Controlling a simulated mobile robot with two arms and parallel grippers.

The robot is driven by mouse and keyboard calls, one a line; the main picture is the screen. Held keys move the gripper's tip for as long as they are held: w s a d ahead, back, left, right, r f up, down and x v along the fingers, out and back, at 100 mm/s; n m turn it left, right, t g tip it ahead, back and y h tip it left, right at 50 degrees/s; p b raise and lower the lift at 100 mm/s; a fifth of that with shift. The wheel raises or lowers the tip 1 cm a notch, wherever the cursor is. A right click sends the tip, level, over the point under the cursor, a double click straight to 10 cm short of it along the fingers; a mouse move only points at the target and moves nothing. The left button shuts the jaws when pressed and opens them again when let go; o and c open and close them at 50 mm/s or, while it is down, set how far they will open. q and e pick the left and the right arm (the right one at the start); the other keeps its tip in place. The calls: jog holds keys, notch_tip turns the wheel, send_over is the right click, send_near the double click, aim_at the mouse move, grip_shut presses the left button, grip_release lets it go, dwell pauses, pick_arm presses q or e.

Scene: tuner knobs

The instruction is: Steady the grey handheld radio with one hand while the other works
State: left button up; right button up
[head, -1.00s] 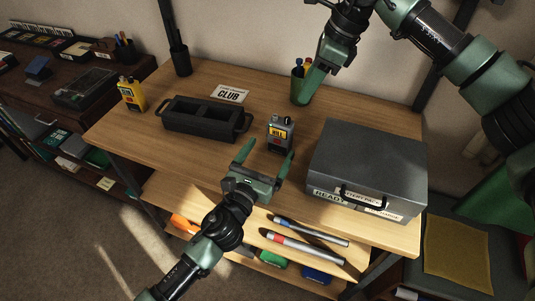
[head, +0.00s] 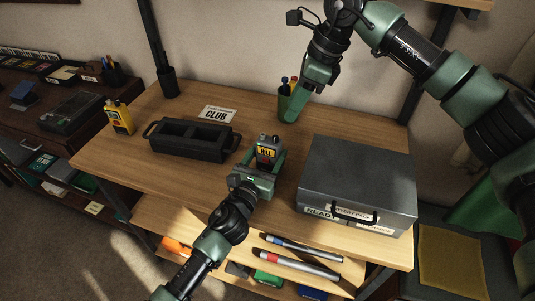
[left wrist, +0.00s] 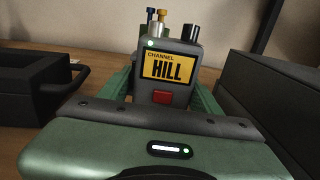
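The grey handheld radio (head: 268,151) stands upright on the desk. It has a yellow label reading HILL and a red button. In the left wrist view the radio (left wrist: 167,75) shows a lit green light and knobs on top, a black one at right. My left gripper (head: 266,160) has one finger along each side of the radio, and the fingers appear closed against it. My right gripper (head: 293,112) hangs pointing down behind the radio, apart from it, by the green pen cup (head: 282,103). Its fingers overlap, so its opening is hidden.
A black tray with handles (head: 190,150) lies left of the radio, with a yellow radio (head: 119,117) farther left. A CLUB card (head: 217,114) lies behind the tray. A large grey metal case (head: 357,180) stands close on the right.

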aim_at(276, 137)
pick_arm(q)
jog(key=c, duration=0.6)
pick_arm(e)
jog(key=a+f+m, duration=0.1)
jog(key=f, duration=0.2)
jog(key=a+f+m+t, duration=0.1)
jog(key=f+m, duration=0.1)
jog(key=f, duration=0.1)
jog(key=a+f+m+t, duration=0.1)
jog(key=f+m, duration=0.1)
jog(key=f, duration=0.1)
jog(key=shift+a, duration=0.15)
jog(key=shift+r, duration=0.1)
grip_shut()
